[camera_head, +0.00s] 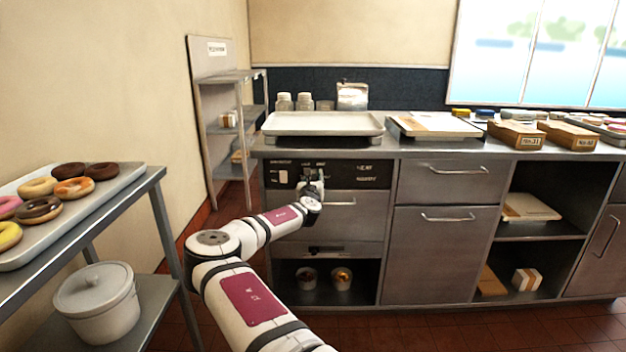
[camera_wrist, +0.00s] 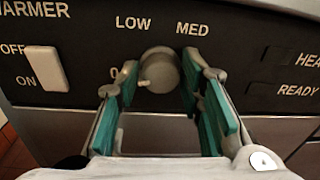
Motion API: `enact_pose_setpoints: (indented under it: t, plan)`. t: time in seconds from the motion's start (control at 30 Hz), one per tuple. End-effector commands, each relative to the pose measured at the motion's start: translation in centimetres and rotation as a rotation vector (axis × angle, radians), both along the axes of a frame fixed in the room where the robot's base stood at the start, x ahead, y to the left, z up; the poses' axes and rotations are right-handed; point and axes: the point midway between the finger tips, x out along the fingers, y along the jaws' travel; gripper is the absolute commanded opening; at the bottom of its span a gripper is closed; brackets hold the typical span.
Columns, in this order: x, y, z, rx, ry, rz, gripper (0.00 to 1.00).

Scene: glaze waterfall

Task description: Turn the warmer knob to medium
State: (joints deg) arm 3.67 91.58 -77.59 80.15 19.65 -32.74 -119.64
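The warmer knob (camera_wrist: 160,70) is a round grey dial on a dark panel (camera_head: 345,176), below the words LOW and MED in the wrist view. A small light pointer on the knob sits at its lower left. My gripper (camera_wrist: 158,88) has its two teal-padded fingers on either side of the knob. A gap shows between the right finger and the knob; contact on the left is unclear. In the head view my gripper (camera_head: 313,184) is at the panel and hides the knob.
A white OFF/ON switch (camera_wrist: 44,69) is left of the knob. HEAT and READY labels with dark indicators (camera_wrist: 262,88) are to the right. A drawer handle (camera_head: 330,203) is below the panel. A tray (camera_head: 322,124) sits on the counter above. Donuts on a tray (camera_head: 130,176) stand at left.

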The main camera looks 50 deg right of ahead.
Motion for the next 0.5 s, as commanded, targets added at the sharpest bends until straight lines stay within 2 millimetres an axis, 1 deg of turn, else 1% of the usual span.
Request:
enact_pose_setpoints:
  t: [0.03,0.1,0.37,0.5]
  plan:
    - [0.00,0.01,0.00,0.000,0.000,0.000,0.16]
    - [-0.01,0.00,0.00,0.000,0.000,0.000,0.02]
    - [-0.08,-0.07,0.02,0.009,-0.011,-0.002,0.02]
    - [-0.13,-0.12,0.07,0.035,-0.044,-0.003,0.02]
